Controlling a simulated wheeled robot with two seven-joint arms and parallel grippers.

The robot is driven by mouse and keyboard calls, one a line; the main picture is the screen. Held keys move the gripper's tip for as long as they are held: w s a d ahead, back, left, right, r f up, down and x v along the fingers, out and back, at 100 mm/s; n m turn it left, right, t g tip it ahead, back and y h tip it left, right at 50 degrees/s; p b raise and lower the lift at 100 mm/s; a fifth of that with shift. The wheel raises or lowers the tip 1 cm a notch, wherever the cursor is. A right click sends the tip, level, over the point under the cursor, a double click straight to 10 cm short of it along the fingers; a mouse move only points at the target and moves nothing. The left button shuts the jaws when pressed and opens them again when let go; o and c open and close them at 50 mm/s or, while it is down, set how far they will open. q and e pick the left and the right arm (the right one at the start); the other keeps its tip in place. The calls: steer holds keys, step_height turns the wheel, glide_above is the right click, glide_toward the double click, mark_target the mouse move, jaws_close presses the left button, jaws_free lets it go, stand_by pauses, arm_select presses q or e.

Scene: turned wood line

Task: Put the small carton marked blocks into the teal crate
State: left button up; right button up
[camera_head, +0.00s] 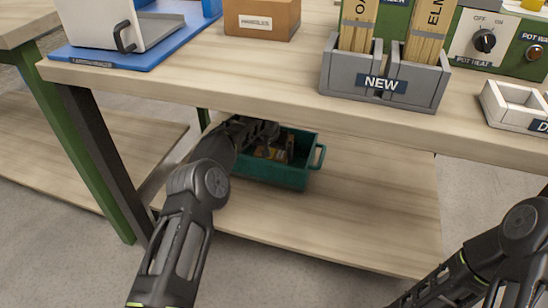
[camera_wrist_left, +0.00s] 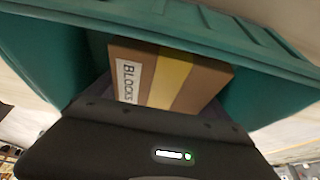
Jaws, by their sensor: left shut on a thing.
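The small brown carton with a yellow band and a BLOCKS label (camera_wrist_left: 190,78) is in the left wrist view. My left gripper (camera_head: 272,148) is shut on it. The teal crate (camera_head: 272,174) stands on the lower shelf under the bench, and the gripper and carton are within its opening. Crate walls (camera_wrist_left: 268,85) show around the carton in the wrist view. In the head view only a bit of the carton shows between the fingers. Whether it touches the crate floor I cannot tell. My right arm shows at lower right, but its gripper is out of view.
The bench top (camera_head: 210,85) overhangs the crate. On it stand a brown carton (camera_head: 262,20), a blue tray (camera_head: 150,48), a grey NEW holder (camera_head: 385,82) with wood pieces, and a green pot heater (camera_head: 500,45). The lower shelf (camera_head: 370,205) is clear right of the crate.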

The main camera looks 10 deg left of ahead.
mark_target(272, 150)
arm_select(q)
steer(key=shift+f, duration=0.35)
arm_select(e)
steer(key=shift+f, duration=0.2)
arm_select(q)
steer(key=shift+f, duration=0.1)
arm_select(e)
steer(key=shift+w, duration=0.1)
arm_select(q)
steer(key=o, duration=1.6)
steer(key=shift+f, duration=0.15)
steer(key=shift+r+p, duration=0.35)
steer(key=shift+r, duration=0.25)
steer(key=p+v, duration=0.3)
steer(key=v, duration=0.3)
steer(key=shift+s+r+p, duration=0.1)
steer(key=shift+s+p, duration=0.05)
steer(key=shift+p, duration=0.2)
steer(key=shift+s+r, duration=0.15)
steer(key=shift+s, duration=0.05)
arm_select(e)
steer(key=s+r, duration=0.2)
steer(key=r, duration=0.1)
steer(key=shift+s+d+r, duration=0.25)
steer(key=shift+s+r, duration=0.15)
